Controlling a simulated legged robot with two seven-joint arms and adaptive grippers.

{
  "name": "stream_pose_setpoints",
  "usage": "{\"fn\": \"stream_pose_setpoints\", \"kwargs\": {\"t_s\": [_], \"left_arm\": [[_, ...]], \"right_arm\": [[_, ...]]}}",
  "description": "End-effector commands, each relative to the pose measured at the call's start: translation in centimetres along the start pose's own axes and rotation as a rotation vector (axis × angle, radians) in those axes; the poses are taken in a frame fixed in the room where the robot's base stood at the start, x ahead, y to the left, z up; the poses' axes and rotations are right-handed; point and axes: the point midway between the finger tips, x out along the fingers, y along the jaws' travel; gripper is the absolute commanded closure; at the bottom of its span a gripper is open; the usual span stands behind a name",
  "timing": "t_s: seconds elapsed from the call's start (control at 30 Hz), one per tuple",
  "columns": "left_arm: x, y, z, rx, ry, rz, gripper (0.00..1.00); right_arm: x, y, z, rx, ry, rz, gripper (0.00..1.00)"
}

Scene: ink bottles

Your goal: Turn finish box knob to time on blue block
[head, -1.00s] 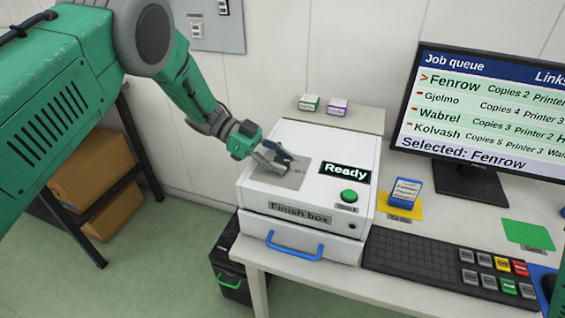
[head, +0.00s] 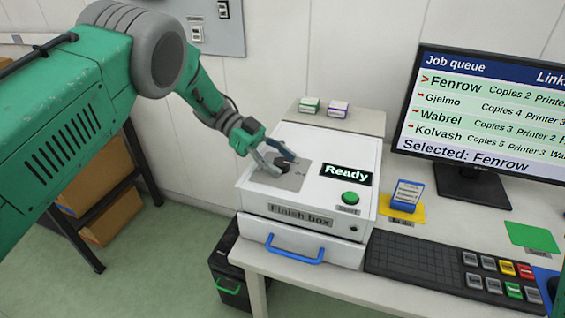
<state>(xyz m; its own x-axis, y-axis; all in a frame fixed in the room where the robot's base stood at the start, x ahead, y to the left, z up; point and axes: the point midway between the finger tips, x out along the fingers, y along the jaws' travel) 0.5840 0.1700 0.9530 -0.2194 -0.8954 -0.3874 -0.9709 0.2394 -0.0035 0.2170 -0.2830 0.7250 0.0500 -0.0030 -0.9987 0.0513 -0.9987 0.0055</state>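The white finish box (head: 262,192) stands on the desk with a "Ready" display (head: 346,174) and a green button (head: 350,198) on its top. A grey dial plate (head: 296,180) lies on its top left. A dark knob (head: 284,166) shows in part on the plate, between the fingers of my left gripper (head: 279,163). The fingers are spread around the knob; whether they touch it I cannot tell. The blue block (head: 409,192) stands on a yellow pad, with a white label whose text is too small to read. My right gripper is out of view.
A monitor (head: 490,120) shows a job queue with Fenrow selected. A keyboard (head: 430,262) with coloured keys lies before it. A green block (head: 309,105) and a purple block (head: 338,108) sit behind the box. A green pad (head: 531,237) is bare.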

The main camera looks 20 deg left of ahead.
Motion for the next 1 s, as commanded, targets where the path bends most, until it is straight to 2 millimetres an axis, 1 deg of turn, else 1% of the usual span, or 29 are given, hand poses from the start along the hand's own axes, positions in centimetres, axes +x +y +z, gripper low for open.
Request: {"fn": "stream_pose_setpoints", "kwargs": {"t_s": [0.3,0.43,0.57,0.8,0.9,1.0], "left_arm": [[0.1,0.1,-0.1,-0.001,0.002,0.004,0.47],[-0.7,0.1,-0.1,-0.001,0.002,0.003,0.47],[-2.9,0.1,0.1,-0.001,0.002,0.002,0.47],[-8.2,-0.1,0.3,-0.001,0.001,0.001,0.47],[-9.9,-0.1,0.3,-0.001,0.001,0.001,0.47],[-11.1,-0.1,0.3,-0.001,0.002,0.002,0.47]], "right_arm": [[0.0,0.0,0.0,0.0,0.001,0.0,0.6],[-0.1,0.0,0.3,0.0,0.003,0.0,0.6],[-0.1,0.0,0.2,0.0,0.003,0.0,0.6],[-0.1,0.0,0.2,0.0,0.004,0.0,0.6],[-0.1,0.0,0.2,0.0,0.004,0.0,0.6],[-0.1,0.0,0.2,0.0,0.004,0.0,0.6]]}}
